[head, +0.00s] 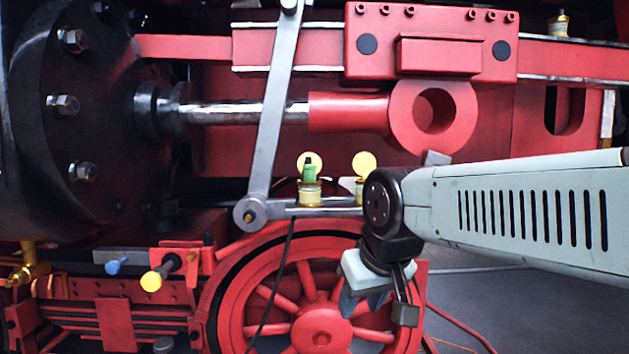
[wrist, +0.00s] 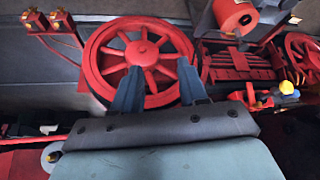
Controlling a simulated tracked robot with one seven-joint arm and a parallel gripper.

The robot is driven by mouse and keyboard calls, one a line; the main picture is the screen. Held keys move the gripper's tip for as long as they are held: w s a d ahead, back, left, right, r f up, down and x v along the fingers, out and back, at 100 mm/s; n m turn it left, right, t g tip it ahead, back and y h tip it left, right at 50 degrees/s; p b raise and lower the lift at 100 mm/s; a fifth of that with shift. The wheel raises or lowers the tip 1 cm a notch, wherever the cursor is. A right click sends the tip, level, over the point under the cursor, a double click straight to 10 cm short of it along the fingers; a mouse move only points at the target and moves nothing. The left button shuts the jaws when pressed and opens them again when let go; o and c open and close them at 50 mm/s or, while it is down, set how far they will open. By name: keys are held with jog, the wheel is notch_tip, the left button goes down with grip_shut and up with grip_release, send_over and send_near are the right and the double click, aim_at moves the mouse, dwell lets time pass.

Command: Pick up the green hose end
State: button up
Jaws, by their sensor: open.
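A small green piece with a dark top (head: 309,172), which looks like the green hose end, stands upright at a brass-collared cup (head: 310,194) on the grey rod, in front of a round yellow disc. A thin black line hangs below this spot; I cannot tell whether it joins the green piece. My gripper (head: 377,302) is open and empty, pointing down, to the right of and below the green piece, in front of the red wheel. In the wrist view my open fingers (wrist: 160,70) show against the red wheel. I cannot make out the green piece there.
A second brass cup with a yellow disc (head: 364,164) is close beside my arm. The grey connecting rod (head: 274,110) slants down left of the green piece. The red wheel (head: 322,338) is behind my gripper. Blue (head: 112,266) and yellow (head: 150,281) knobs stick out at left.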

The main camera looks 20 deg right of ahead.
jog(key=shift+w, duration=0.2)
jog(key=shift+o, duration=0.6)
jog(key=m+t+h, duration=0.2)
jog(key=m+h, duration=1.1)
jog(key=h, duration=0.3)
send_near(304, 167)
jog(key=shift+x, duration=5.1)
